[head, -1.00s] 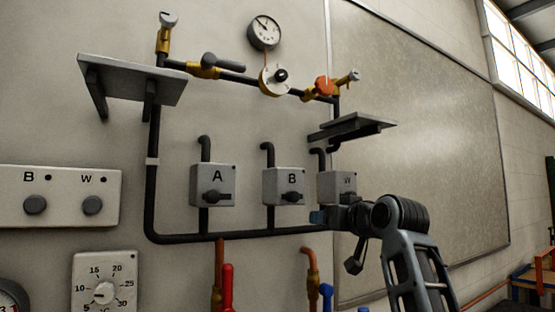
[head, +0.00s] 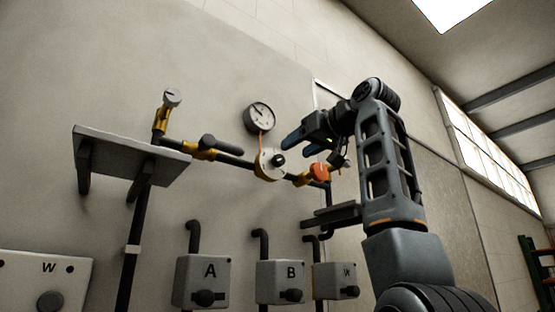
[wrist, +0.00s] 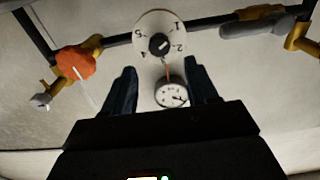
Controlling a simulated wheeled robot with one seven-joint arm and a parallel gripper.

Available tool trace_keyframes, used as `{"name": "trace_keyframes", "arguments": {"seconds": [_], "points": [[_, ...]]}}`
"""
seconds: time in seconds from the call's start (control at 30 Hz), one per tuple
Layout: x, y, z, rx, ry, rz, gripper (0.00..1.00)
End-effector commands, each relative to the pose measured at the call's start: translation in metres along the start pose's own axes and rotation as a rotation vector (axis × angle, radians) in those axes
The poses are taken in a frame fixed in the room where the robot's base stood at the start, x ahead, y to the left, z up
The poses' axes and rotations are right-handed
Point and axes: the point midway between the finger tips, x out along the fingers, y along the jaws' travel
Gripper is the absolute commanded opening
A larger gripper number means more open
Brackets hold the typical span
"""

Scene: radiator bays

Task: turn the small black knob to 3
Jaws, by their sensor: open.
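The small black knob (head: 278,160) sits in the middle of a round white dial plate (head: 266,168) on the dark pipe. In the wrist view the knob (wrist: 159,45) shows on the dial, with 1 and 2 on its right and 4 and 5 on its left. A pale mark shows on the knob, but I cannot tell for sure which number it points at. My gripper (head: 301,145) is open and empty, to the right of the knob. In the wrist view the dial lies just beyond my open fingertips (wrist: 161,66), apart from them.
An orange-red valve handle (head: 319,172) is close to the dial on the right; a grey lever (head: 222,144) is on the left. A round gauge (head: 260,117) hangs above. A shelf (head: 330,215) and boxes A (head: 205,281) and B (head: 281,282) are below.

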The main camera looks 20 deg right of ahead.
Motion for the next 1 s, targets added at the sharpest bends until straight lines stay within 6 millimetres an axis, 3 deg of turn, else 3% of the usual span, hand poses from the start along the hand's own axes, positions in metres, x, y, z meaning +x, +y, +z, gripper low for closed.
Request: {"name": "trace_keyframes", "arguments": {"seconds": [0.5, 0.87, 1.0], "points": [[0.068, 0.000, -0.001, 0.001, -0.002, 0.000, 0.58], [0.074, 0.000, 0.002, 0.000, -0.001, 0.001, 0.58], [0.074, 0.000, 0.001, 0.001, -0.001, 0.001, 0.46]]}}
